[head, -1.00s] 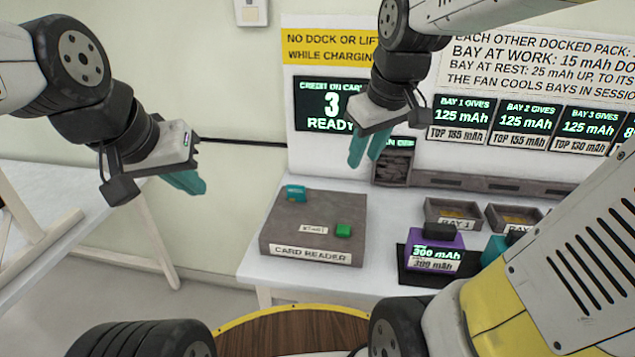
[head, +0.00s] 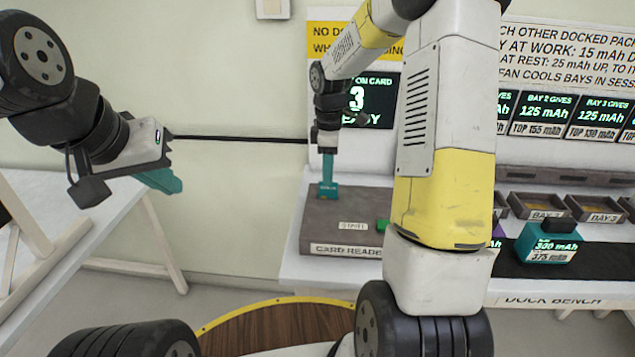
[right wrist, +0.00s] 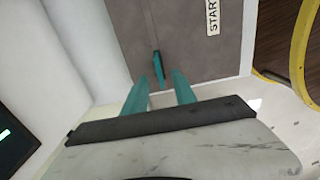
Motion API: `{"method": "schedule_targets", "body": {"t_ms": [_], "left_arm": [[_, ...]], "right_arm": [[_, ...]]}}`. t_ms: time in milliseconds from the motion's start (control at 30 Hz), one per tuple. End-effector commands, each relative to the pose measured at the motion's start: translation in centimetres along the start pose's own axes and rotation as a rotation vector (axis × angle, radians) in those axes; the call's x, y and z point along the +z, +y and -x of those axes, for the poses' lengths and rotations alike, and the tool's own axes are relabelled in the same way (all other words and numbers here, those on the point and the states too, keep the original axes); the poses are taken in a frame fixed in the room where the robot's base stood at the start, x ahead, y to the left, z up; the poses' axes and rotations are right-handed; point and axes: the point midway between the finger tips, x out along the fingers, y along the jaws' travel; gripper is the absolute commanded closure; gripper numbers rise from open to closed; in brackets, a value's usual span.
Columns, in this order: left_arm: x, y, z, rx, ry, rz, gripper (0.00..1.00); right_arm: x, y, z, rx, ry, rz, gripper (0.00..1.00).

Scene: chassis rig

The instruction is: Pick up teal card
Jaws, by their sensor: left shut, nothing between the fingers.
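The teal card (right wrist: 158,68) stands on edge on top of the grey card reader (right wrist: 125,25), in line with a thin groove. In the head view the card (head: 328,192) shows just under my right gripper (head: 328,180), partly merged with its teal fingers. In the right wrist view my right gripper (right wrist: 160,80) is open, its fingers on either side of the card's line. The card lies at or just past the fingertips; I cannot tell whether they touch it. My left gripper (head: 165,181) is shut and empty, over the floor at left.
The reader has a START label (head: 352,226) and a green button (head: 383,225), partly behind my right arm. A teal pack (head: 548,243) stands on the dock bench (head: 560,290) at right, in front of bay trays (head: 540,205). A white table (head: 60,225) is at left.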

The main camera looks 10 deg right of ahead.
Motion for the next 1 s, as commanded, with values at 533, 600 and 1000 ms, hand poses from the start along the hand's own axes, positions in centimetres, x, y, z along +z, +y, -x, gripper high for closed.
{"method": "schedule_targets", "body": {"t_ms": [533, 600, 1000], "left_arm": [[0.0, 0.0, 0.0, 0.0, 0.0, 0.0, 1.0], [0.0, 0.0, 0.0, 0.0, 0.0, 0.0, 1.0], [0.0, 0.0, 0.0, 0.0, 0.0, 0.0, 1.0]], "right_arm": [[0.0, 0.1, -4.2, 0.0, 0.0, -0.002, 0.67], [0.0, 0.1, -4.2, 0.0, 0.0, -0.002, 0.79], [0.0, 0.1, -4.2, 0.0, 0.0, -0.002, 1.0]]}}
